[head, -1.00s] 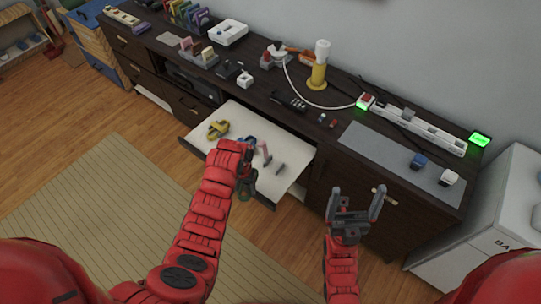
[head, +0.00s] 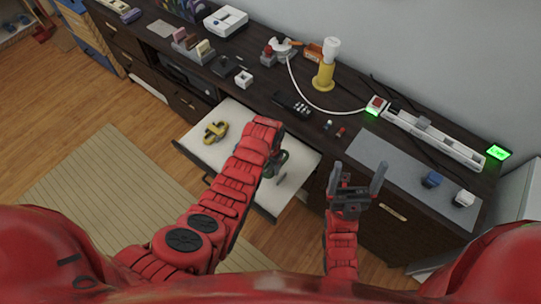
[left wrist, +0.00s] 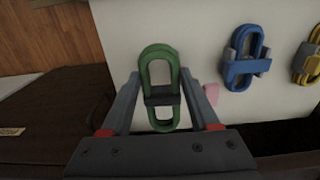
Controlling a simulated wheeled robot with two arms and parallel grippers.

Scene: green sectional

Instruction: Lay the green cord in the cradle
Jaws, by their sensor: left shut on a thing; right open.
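My left gripper (head: 275,162) is shut on the green cord, a looped bundle with a dark band that shows upright between the fingers in the left wrist view (left wrist: 160,68). It is over the right part of the open drawer (head: 236,114), where my arm hides part of the drawer. A blue cord (left wrist: 243,70) and a yellow cord (head: 215,131) lie on the drawer's pale bottom; grey pieces sit beside the blue one. My right gripper (head: 354,184) is open and empty in front of the cabinet. I cannot tell which thing is the cradle.
A pink piece (left wrist: 211,93) lies in the drawer.

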